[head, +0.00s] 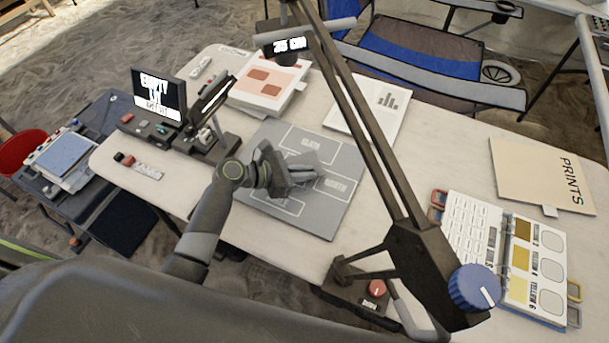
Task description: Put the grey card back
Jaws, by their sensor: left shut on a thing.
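My left gripper (308,174) is over the grey sorting mat (336,208), which has white outlined, labelled zones. It is shut on a small grey thing at its fingertips. The jaws, the held thing and the mat are close in colour, so I cannot make out its outline or tell surely that it is the grey card. I cannot tell whether it touches the mat. No other grey card stands out. My right gripper is not in view.
A dark stand arm (375,150) with a blue knob (474,288) crosses above the table. A small screen (159,93) stands at left. Papers (268,82) lie behind the mat, with a PRINTS folder (540,175) and colour chart (535,262) at right. Bare tabletop (440,150) separates them.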

